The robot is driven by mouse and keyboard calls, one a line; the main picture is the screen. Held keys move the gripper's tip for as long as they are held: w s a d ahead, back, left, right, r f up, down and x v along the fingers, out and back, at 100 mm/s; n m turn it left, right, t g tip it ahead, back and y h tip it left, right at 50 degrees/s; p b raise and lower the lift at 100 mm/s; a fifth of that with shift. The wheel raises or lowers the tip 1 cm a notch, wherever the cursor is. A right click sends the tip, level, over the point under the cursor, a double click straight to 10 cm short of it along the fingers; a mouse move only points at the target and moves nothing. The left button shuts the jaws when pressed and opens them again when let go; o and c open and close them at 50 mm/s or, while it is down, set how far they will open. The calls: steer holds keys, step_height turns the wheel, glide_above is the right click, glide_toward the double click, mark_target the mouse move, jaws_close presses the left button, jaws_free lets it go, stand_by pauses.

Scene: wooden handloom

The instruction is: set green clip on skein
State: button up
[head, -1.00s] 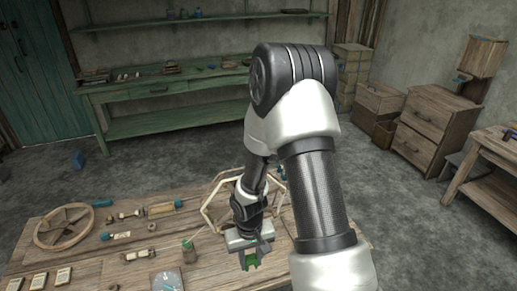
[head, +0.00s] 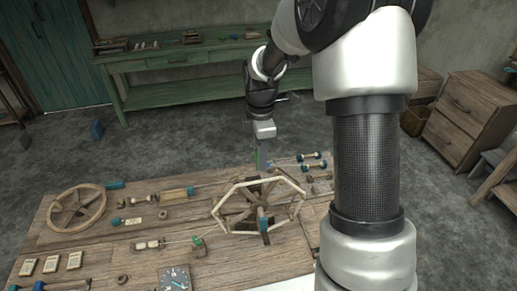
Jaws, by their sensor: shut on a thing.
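My gripper (head: 263,162) hangs pointing down beyond the far side of the hexagonal winder, above the table's far edge. It is shut on the green clip (head: 258,158), which shows only as a small green patch at the fingers. The skein (head: 232,235) looks like the pale hexagonal band around the winder's wooden spokes (head: 240,212). The gripper and clip appear above and behind the band's far side in the picture. I cannot tell the exact gap between them.
The wooden table (head: 120,262) also bears a spoked wheel (head: 76,208) at left, a dial plate (head: 174,279) in front, and a small green piece (head: 197,242) left of the winder. Dumbbell-shaped spools (head: 313,160) lie right of the gripper. A green bench (head: 180,88) stands behind.

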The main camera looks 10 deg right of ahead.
mark_target(261, 180)
steer(key=shift+s+f+b, duration=0.15)
steer(key=shift+f+b, duration=0.4)
steer(key=shift+f, duration=0.2)
steer(key=shift+f+b, duration=1.5)
steer(key=shift+f, duration=0.75)
steer(key=shift+f, duration=0.15)
steer(key=shift+f+b, duration=0.8)
steer(key=shift+f, duration=0.4)
steer(key=o, duration=1.4)
steer(key=shift+r, duration=0.15)
steer(key=shift+r+p, duration=2.65)
steer(key=shift+r, duration=0.75)
